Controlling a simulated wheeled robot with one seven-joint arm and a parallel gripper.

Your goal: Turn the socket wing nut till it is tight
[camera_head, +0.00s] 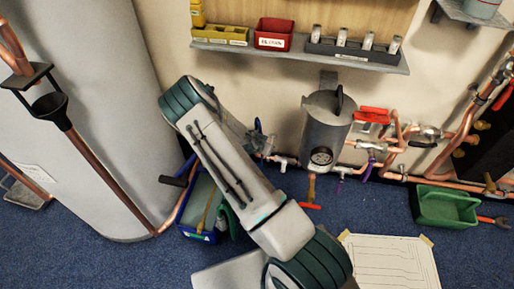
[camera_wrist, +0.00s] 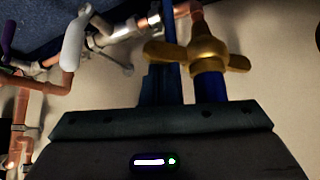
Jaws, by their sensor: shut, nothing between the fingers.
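The brass wing nut (camera_wrist: 208,48) shows in the wrist view, at the end of a copper pipe, with its wings out to left and right. My gripper (camera_wrist: 170,70) is shut, with nothing held between its dark blue fingers. It is right beside the wing nut, and the nut overlaps part of a blue piece below it. I cannot tell whether they touch. In the head view my gripper (camera_head: 260,138) is partly hidden behind my arm, by the pipes left of the grey vessel. I cannot make out the wing nut there.
The grey vessel (camera_head: 325,125) with a gauge stands right of my gripper. Copper pipes with red and purple-handled valves (camera_head: 372,115) run along the wall. A shelf (camera_head: 300,55) with bins is above. A blue crate (camera_head: 203,205) and green tray (camera_head: 445,205) are on the floor.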

